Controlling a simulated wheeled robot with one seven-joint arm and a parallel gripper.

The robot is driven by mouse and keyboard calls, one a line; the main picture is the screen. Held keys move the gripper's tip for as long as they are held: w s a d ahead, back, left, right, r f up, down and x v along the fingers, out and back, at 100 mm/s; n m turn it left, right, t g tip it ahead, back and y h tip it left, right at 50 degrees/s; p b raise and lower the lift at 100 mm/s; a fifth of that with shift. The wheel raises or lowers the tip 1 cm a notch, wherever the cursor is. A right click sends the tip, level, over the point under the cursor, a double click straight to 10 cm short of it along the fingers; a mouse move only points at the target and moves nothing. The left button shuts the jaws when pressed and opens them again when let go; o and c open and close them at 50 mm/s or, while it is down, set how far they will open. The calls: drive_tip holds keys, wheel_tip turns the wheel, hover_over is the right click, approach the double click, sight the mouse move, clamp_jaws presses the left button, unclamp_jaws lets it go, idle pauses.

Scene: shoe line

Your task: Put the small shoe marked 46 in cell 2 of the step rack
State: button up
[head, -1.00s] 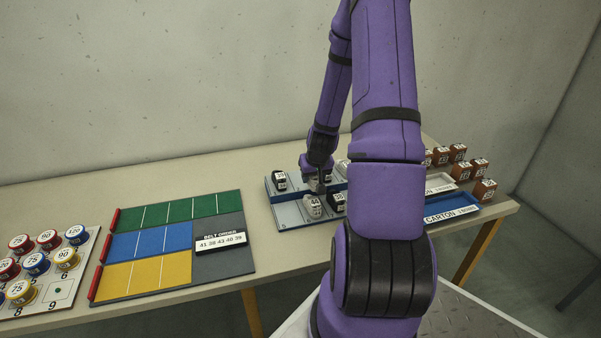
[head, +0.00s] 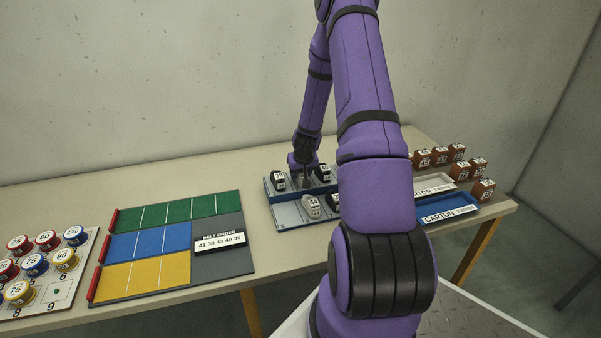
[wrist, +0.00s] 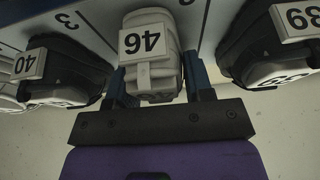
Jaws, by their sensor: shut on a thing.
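The small shoe marked 46 (wrist: 152,58), pale grey with a white label, sits between my gripper's two dark fingers (wrist: 158,88) in the wrist view. My gripper is shut on it. The shoe is between two divider lines of the step rack, by the printed 2; I cannot tell whether it touches the rack floor. In the head view my gripper (head: 303,182) is at the rack's back row, and the shoe is mostly hidden by it. The step rack (head: 289,213) is blue and grey.
Black shoe 39 (wrist: 278,45) and black shoe 40 (wrist: 62,72) stand close on either side. Grey shoe 44 (head: 312,207) stands on the front step. My arm hides the rack's right part. A blue carton tray (head: 462,205) and brown boxes (head: 459,152) are at right.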

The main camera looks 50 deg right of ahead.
drive_tip(key=o, duration=0.9)
drive_tip(key=shift+o, duration=0.2)
drive_tip(key=v, duration=1.2)
drive_tip(key=shift+a, duration=0.1)
drive_tip(key=s+a+r+n+t+y, duration=0.1)
drive_tip(key=s+a+r+n, duration=0.15)
drive_tip(key=a+r, duration=1.7)
drive_tip(key=s+a+r+n, duration=0.1)
drive_tip(key=s+a+r, duration=0.2)
drive_tip(key=s, duration=0.3)
drive_tip(key=s+a+r+n, duration=0.1)
drive_tip(key=s+a+r, duration=0.3)
drive_tip(key=s, duration=0.3)
drive_tip(key=s+a+r+n+y, duration=0.1)
drive_tip(key=s+a+r, duration=0.2)
drive_tip(key=s+a, duration=0.3)
drive_tip(key=shift+s+r+n, duration=0.15)
drive_tip(key=shift+r+n, duration=0.15)
drive_tip(key=shift+n, duration=0.05)
